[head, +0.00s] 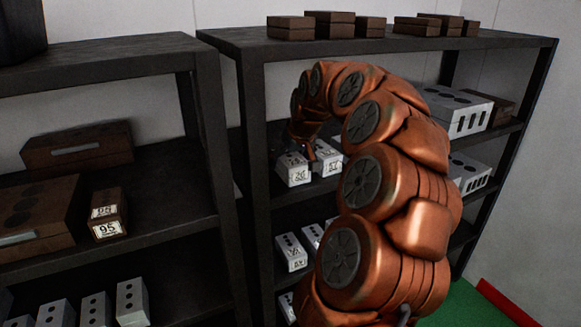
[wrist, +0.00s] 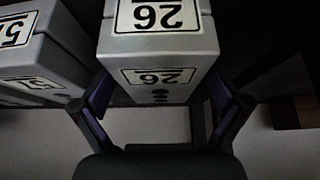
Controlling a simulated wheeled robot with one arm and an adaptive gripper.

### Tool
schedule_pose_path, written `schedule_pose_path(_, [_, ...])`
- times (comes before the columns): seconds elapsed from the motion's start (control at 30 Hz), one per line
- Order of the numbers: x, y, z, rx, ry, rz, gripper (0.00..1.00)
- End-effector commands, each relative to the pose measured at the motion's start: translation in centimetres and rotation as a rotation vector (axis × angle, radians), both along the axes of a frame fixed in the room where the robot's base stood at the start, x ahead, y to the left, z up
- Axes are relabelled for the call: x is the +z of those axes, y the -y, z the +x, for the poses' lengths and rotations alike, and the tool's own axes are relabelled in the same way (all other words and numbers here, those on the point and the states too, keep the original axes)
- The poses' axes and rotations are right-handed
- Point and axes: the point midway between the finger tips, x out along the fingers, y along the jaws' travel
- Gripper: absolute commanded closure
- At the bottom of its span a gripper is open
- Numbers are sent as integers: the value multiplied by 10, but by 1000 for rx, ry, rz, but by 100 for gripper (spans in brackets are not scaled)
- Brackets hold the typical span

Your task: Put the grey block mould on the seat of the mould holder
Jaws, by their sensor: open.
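A grey block mould (wrist: 160,50) marked 26 fills the middle of the wrist view, its number upside down there. In the head view the grey block mould (head: 292,170) stands on the middle shelf of the right rack. My gripper (wrist: 160,97) is open, with one finger at each side of the near end of this mould. I cannot tell whether the fingers touch it. In the head view my gripper (head: 305,142) is just above and behind the mould, partly hidden by my arm. The mould holder is not recognisable in either view.
A second grey mould (head: 327,157) stands close beside it, also in the wrist view (wrist: 35,60). Grey moulds stand on the shelf below. Brown blocks (head: 330,24) lie on the rack top. The left rack (head: 165,180) holds brown moulds. Rack posts stand close to my arm.

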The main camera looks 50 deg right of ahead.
Motion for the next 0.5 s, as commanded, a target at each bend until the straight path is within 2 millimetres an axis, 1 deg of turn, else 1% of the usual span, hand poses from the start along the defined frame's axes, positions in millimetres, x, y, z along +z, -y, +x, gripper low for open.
schedule_pose_path(0.23, [0,0,0,0,0,0,2])
schedule_pose_path(0.5, [0,0,0,0,0,0,30])
